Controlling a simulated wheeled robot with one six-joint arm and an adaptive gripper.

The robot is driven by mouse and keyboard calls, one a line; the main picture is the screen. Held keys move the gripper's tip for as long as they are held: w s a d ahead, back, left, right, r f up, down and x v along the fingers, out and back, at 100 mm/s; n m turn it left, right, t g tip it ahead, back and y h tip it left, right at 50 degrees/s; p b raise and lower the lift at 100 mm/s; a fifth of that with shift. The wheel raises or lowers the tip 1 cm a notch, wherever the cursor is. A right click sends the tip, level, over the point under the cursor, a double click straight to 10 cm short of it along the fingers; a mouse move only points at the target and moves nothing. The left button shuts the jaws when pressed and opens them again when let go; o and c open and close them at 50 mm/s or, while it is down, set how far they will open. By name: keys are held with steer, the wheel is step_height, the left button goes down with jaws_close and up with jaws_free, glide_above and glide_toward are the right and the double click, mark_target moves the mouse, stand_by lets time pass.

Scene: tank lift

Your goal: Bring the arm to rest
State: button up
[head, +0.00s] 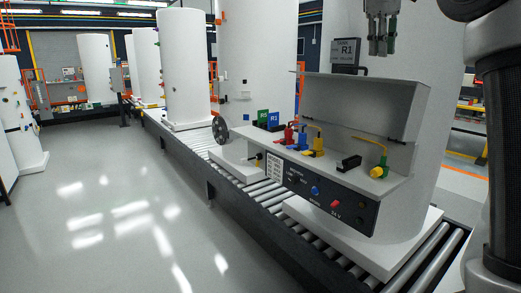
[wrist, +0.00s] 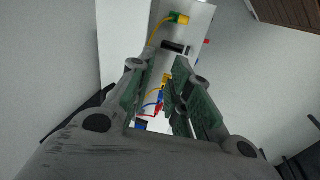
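My gripper (head: 381,46) hangs at the top right of the head view, fingers down, above the open grey box (head: 345,192) on the conveyor. In the wrist view my gripper (wrist: 164,66) shows a gap between its green-padded fingers, with nothing held between them. Through the gap I see the box's coloured connectors and a yellow cable (wrist: 155,30). My arm comes down the right edge of the head view. The fingers look clear of the box and its raised lid (head: 365,110).
Red, blue and yellow connectors (head: 303,138) and a yellow-green plug (head: 378,171) sit in the box. A sign marked R1 (head: 345,51) stands behind the lid. Large white tanks (head: 184,70) line the roller conveyor (head: 250,189). The floor (head: 110,215) at left is clear.

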steer(key=s+d+f+m+y, duration=0.1)
steer(key=s+d+f, duration=0.1)
steer(key=s+f, duration=0.45)
steer(key=s+d+f+m, duration=0.1)
steer(key=s+f+m, duration=0.15)
steer(key=s, duration=0.75)
steer(key=s+f+m+t+y, duration=0.1)
steer(key=s+f+m+t, duration=0.1)
steer(key=s+f, duration=1.4)
step_height(320, 180, down, 3)
steer(key=shift+d+r+m, duration=0.1)
steer(key=shift+d+m, duration=0.25)
